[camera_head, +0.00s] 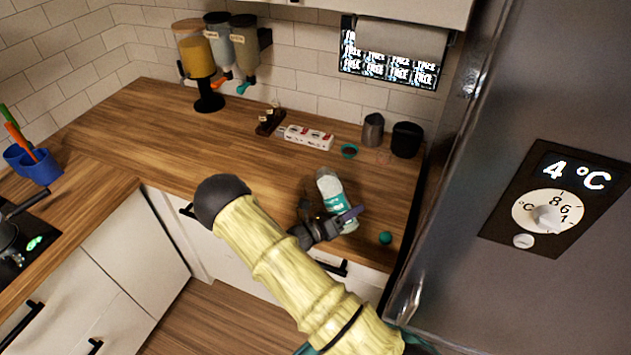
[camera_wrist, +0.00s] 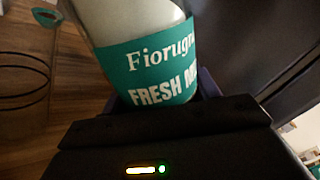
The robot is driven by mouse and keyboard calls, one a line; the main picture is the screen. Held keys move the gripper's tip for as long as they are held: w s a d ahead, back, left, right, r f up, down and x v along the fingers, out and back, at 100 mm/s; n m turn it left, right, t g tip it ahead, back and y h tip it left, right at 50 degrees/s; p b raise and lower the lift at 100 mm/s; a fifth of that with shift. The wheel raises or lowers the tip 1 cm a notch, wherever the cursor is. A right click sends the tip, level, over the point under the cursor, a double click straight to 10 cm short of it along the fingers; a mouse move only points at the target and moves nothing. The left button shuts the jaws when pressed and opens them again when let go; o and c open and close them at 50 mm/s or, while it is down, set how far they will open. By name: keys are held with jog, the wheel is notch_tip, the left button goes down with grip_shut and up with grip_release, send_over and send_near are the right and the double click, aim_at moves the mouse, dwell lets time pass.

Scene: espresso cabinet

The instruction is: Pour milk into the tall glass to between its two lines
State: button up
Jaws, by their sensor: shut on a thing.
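My gripper (camera_head: 333,222) is shut on the milk bottle (camera_head: 328,187), a white bottle with a teal label, above the counter near its front edge. In the wrist view the bottle (camera_wrist: 150,60) fills the upper middle, its label reading "FRESH M…"; it leans, and its mouth is out of that view. A clear glass (camera_wrist: 24,80) with dark lines around it stands at the left edge of the wrist view, apart from the bottle and cut off by the frame. I cannot make out any milk in it. In the head view I cannot tell the glass clearly.
A teal round thing (camera_head: 385,238) lies on the counter right of the bottle. A metal pitcher (camera_head: 373,131), a black canister (camera_head: 406,140) and a white power strip (camera_head: 307,137) stand behind. The fridge (camera_head: 470,190) closes off the right. The counter's left middle is clear.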

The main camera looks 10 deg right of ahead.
jog(key=shift+s+r, duration=0.15)
jog(key=shift+r, duration=0.05)
jog(key=shift+d, duration=0.15)
jog(key=shift+r+n+p, duration=0.2)
jog(key=shift+n+p, duration=0.1)
jog(key=shift+n, duration=0.1)
jog(key=shift+s+r, duration=0.1)
jog(key=shift+s, duration=0.05)
jog(key=shift+s+d+r+n+p, duration=0.2)
jog(key=shift+s+r+n+p, duration=0.15)
jog(key=shift+n+p, duration=0.4)
jog(key=shift+s+d+r+n+p, duration=0.15)
jog(key=shift+s+r+n+p, duration=0.15)
jog(key=shift+n, duration=0.65)
dwell(0.6)
jog(key=shift+s+r+n+p, duration=0.1)
jog(key=shift+r+n+p, duration=0.4)
jog(key=shift+p, duration=0.1)
jog(key=shift+r, duration=0.1)
